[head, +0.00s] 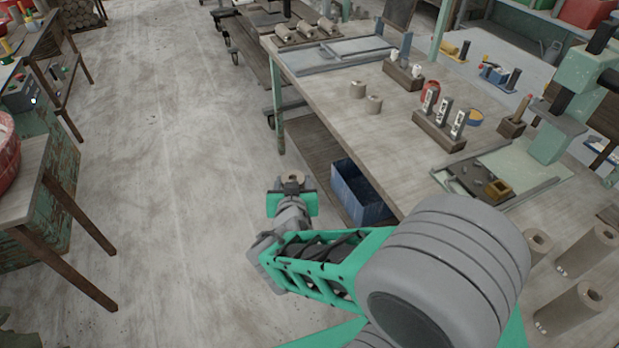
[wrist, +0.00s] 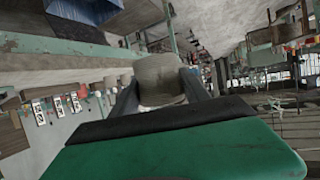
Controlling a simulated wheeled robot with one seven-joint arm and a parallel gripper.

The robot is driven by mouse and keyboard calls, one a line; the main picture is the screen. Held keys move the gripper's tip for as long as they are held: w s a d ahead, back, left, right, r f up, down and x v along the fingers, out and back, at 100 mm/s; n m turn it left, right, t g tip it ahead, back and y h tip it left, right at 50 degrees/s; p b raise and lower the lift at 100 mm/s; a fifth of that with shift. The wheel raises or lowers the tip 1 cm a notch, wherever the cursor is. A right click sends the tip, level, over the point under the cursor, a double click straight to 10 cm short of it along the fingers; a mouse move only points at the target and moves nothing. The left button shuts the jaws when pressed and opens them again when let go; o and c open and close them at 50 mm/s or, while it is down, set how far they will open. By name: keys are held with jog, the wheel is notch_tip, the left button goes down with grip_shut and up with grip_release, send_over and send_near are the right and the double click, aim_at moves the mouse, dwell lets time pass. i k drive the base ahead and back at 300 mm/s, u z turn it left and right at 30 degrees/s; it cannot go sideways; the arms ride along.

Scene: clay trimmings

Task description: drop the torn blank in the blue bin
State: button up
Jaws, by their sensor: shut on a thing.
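My gripper (head: 292,186) is low over the floor, to the left of the workbench. It is shut on a grey-beige clay blank (wrist: 158,78), which sits between the two fingers in the wrist view. The top of this blank (head: 294,177) shows small in the head view; I cannot make out a tear on it. The blue bin (head: 358,190) stands on the lower shelf under the workbench, to the right of my gripper and apart from it. Its inside is dark, and my arm hides part of its near side.
A wooden table (head: 35,165) stands at the far left. The floor (head: 170,150) between is clear.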

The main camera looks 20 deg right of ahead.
aim_at(370, 199)
jog(key=u, duration=0.4)
jog(key=i, duration=2)
jog(key=z, duration=0.55)
